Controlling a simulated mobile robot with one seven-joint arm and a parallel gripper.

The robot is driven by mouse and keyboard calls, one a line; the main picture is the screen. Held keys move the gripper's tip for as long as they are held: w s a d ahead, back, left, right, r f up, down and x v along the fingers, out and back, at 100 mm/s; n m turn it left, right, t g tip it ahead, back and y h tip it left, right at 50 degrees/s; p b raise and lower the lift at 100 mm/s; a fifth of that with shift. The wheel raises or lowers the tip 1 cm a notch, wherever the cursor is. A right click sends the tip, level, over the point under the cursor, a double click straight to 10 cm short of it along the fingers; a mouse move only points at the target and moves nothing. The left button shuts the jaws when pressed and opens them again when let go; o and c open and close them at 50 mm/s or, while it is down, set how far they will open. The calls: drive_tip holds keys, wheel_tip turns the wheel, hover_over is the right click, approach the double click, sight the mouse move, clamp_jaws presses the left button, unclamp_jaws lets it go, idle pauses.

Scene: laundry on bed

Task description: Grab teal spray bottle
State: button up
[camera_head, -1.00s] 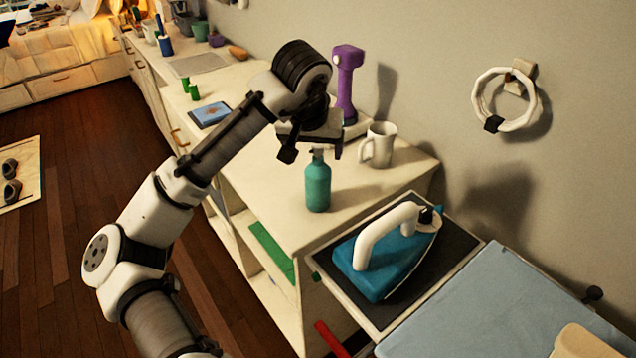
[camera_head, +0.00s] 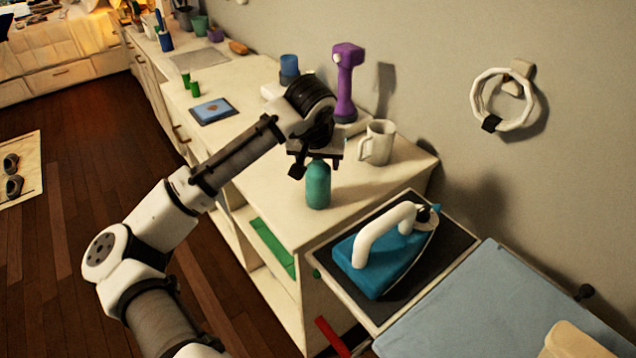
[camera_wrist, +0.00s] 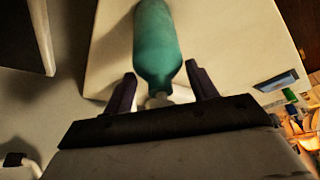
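The teal spray bottle (camera_head: 318,186) stands upright on the white counter (camera_head: 270,205), near its front corner. Its top is hidden by my gripper in the head view. My gripper (camera_head: 312,164) is at the bottle's top. In the wrist view my gripper (camera_wrist: 161,88) is open, with one finger on each side of the bottle's neck. The bottle (camera_wrist: 157,45) extends away beyond the fingertips, and gaps show between its neck and both fingers.
A white mug (camera_head: 378,143) stands right of the bottle, and a purple device (camera_head: 346,85) stands behind. A blue iron (camera_head: 375,264) rests on a dark pad in front. A blue-edged card (camera_head: 212,111) lies further left on the counter.

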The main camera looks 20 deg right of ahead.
drive_tip(key=c, duration=1)
drive_tip(key=shift+r, duration=0.15)
